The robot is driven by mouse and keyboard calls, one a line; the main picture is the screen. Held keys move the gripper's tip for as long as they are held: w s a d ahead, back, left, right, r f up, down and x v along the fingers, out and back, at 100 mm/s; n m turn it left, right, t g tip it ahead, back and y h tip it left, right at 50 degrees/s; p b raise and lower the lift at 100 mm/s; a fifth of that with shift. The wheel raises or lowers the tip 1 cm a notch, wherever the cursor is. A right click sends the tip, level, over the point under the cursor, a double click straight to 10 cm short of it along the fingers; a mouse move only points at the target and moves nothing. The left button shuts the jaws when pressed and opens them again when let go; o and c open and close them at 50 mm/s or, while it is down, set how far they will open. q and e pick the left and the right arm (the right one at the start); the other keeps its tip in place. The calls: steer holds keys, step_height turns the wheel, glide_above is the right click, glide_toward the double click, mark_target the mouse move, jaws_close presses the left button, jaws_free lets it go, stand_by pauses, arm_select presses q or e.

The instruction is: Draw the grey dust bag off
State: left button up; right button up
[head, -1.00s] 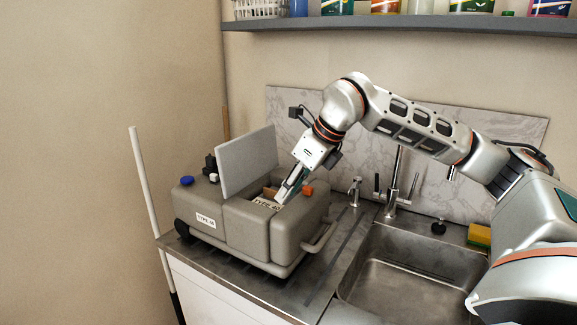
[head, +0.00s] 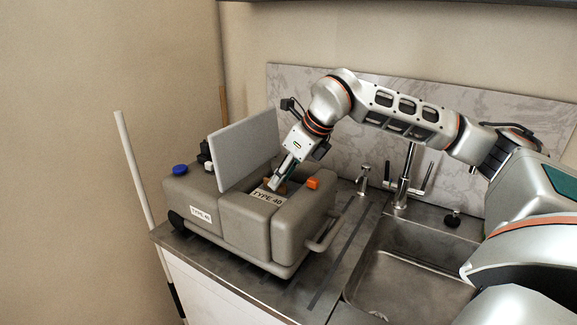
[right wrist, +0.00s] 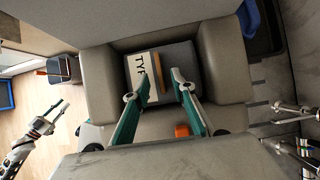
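The grey dust bag (right wrist: 170,62) lies in the open bay of the grey cleaning machine (head: 235,225). A pale label and a tan strip (right wrist: 152,88) show on its face. In the head view the "TYPE 40" label (head: 267,197) shows at the bay, and my gripper hides much of the inside. My right gripper (head: 274,187) points down into the bay. In the right wrist view its green fingers (right wrist: 154,86) are spread, with the label and tan strip between them. Contact cannot be made out. My left gripper (right wrist: 60,108) is small at the left of the wrist view.
A raised grey lid panel (head: 245,150) stands behind the bay. An orange knob (head: 313,183) sits on the bay's right side and a blue cap (head: 180,170) on the left. A tap (head: 405,180) and sink (head: 405,285) are to the right. A wall is close behind.

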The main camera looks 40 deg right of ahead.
steer(key=shift+x, duration=0.8)
arm_select(q)
steer(key=shift+w+r, duration=0.3)
steer(key=shift+r, duration=0.1)
arm_select(e)
steer(key=shift+w+f, duration=0.15)
steer(key=shift+f, duration=0.05)
jaws_close()
steer(key=shift+r, duration=0.1)
arm_select(q)
steer(key=shift+f, duration=0.1)
arm_select(e)
steer(key=shift+r, duration=0.1)
arm_select(q)
steer(key=shift+r+p, duration=0.55)
steer(key=shift+r, duration=0.05)
arm_select(e)
steer(key=shift+r, duration=0.5)
arm_select(q)
steer(key=shift+r, duration=0.1)
arm_select(e)
steer(key=shift+r, duration=0.1)
